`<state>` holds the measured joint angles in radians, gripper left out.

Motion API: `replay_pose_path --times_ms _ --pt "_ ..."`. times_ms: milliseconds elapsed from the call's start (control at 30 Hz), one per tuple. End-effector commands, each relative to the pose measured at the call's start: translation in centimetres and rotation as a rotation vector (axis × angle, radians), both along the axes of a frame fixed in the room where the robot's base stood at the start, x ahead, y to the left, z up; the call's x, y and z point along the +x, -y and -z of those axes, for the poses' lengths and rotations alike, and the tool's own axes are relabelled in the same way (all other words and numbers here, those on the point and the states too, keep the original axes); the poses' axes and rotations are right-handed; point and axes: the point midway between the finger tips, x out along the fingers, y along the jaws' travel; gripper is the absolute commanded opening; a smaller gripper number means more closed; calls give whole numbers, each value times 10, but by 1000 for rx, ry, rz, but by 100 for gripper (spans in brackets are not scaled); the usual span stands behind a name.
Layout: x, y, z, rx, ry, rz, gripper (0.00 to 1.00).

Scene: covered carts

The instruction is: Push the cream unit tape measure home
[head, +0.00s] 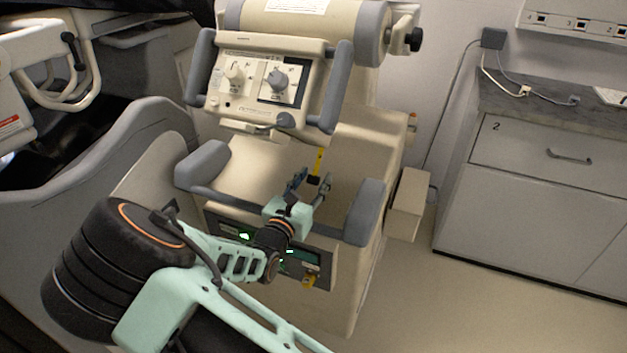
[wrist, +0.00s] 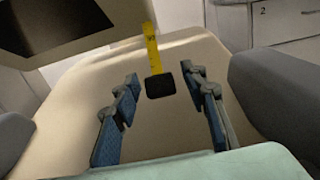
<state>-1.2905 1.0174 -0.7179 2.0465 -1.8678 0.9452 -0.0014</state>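The cream unit (head: 290,165) stands in the middle of the head view. Its tape measure shows as a yellow strip (head: 319,160) with a dark end piece (head: 314,180), lying over the unit's cream top surface. In the wrist view the yellow strip (wrist: 152,50) runs up and away from the black end piece (wrist: 160,86). My gripper (head: 309,183) is over the unit's top between its grey side handles. In the wrist view its blue-padded fingers (wrist: 160,85) are spread wide, with the black end piece showing between and just beyond their tips. Contact cannot be told.
Grey padded handles (head: 203,165) and (head: 365,211) flank the unit's top. A control panel with knobs (head: 268,84) rises behind. A grey cabinet (head: 545,180) stands right, with clear floor (head: 430,300) before it. A grey-sided machine (head: 130,130) is at left.

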Motion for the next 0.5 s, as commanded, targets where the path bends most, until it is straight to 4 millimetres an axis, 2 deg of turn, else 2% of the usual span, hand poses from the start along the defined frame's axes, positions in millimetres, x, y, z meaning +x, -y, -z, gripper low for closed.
replay_pose_path --times_ms 33,333,500 --pt "0 0 0 0 0 0 33" --pt "0 0 0 0 0 0 0" --pt "0 0 0 0 0 0 0"
